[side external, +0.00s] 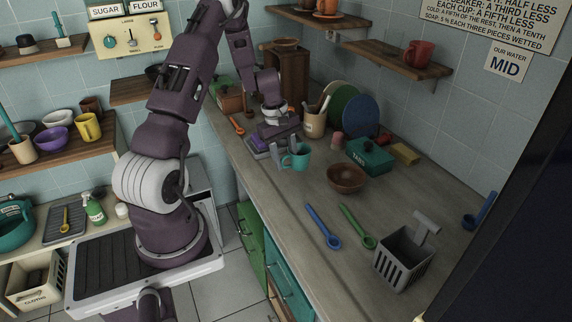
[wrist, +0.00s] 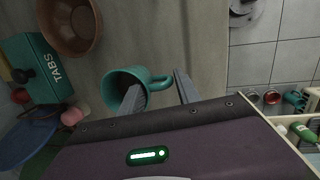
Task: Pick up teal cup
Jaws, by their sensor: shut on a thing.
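The teal cup (side external: 298,161) is upright at the counter's left edge in the side view. It also shows in the wrist view (wrist: 118,88), with its handle pointing right. My gripper (side external: 287,148) is at the cup from behind and is shut on it. In the wrist view the fingers of my gripper (wrist: 158,94) stand on either side of the handle, and the left finger overlaps the cup's wall. I cannot tell whether the cup's base touches the counter.
A brown bowl (side external: 346,178) and a teal TABS box (side external: 370,158) stand right of the cup. A utensil crock (side external: 314,122) is behind it. Blue (side external: 322,226) and green (side external: 357,226) spoons and a grey basket (side external: 403,260) lie nearer. The counter between cup and spoons is clear.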

